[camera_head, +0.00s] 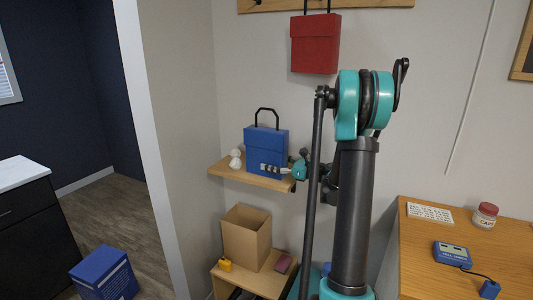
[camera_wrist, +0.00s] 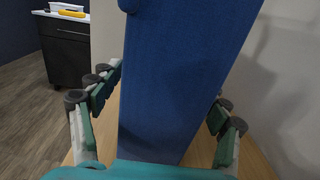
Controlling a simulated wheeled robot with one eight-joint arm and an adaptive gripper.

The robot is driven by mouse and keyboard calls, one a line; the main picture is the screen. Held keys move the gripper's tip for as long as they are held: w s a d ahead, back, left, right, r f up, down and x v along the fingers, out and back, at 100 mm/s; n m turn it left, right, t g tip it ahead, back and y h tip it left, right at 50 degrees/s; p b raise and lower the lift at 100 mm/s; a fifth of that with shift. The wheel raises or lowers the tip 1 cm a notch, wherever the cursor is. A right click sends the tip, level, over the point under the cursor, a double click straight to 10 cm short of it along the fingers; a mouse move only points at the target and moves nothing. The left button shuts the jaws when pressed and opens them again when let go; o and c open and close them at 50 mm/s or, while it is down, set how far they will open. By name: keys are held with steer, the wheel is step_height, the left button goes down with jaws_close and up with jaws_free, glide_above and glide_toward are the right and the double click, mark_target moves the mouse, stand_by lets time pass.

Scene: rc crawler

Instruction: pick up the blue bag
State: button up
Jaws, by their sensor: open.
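The blue bag (camera_head: 262,148) with a black handle stands upright on a small wooden wall shelf (camera_head: 225,172). My gripper (camera_head: 272,169) is in front of its lower right part in the head view. In the wrist view the bag (camera_wrist: 180,80) fills the middle, and my gripper (camera_wrist: 165,88) is open with one finger on each side of it. A gap shows on the left; whether the right finger touches the bag is hard to tell. The bag's top and handle are out of the wrist view.
White crumpled pieces (camera_head: 236,158) sit left of the bag. A red bag (camera_head: 315,44) hangs above. A cardboard box (camera_head: 246,240) stands on a lower shelf. A blue box (camera_head: 104,274) is on the floor. A wooden desk (camera_head: 430,255) is at right.

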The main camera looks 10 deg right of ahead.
steer(key=shift+x, duration=1.2)
steer(key=shift+c, duration=0.3)
steer(key=c, duration=1.2)
